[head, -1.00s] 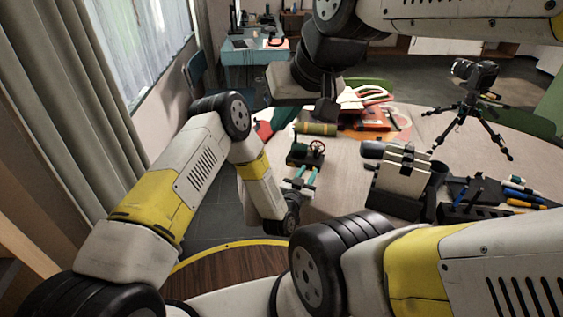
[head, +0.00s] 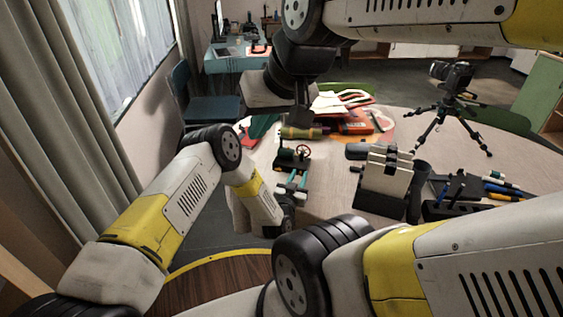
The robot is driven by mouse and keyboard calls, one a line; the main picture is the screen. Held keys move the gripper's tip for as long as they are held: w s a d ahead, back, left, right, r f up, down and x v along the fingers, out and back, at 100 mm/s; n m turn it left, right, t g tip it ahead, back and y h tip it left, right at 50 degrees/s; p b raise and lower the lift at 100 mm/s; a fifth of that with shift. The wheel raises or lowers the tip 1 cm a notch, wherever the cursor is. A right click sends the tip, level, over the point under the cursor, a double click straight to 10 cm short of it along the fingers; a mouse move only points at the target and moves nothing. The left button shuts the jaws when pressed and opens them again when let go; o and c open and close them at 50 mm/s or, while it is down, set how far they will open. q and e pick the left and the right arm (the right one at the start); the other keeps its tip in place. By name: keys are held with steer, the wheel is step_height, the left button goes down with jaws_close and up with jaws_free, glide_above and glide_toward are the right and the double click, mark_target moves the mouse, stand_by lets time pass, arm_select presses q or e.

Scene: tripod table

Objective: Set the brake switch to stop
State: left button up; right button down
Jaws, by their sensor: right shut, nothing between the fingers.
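My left gripper (head: 291,188) is low at the near side of this unit, by two teal strips. Whether its fingers are apart or touch the unit is too small to tell. My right gripper (head: 302,118) hangs from the arm at the top, above and beyond the unit. It is shut and empty, its dark fingers pointing down.
The round table (head: 335,200) also bears a black and cream device (head: 385,175), a camera on a tripod (head: 450,105), an olive roll (head: 300,133) and a dark holder with pens (head: 460,200). A chair (head: 200,100) and blue desk (head: 238,58) stand beyond.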

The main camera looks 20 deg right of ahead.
arm_select(q)
jaws_close()
stand_by(1.4)
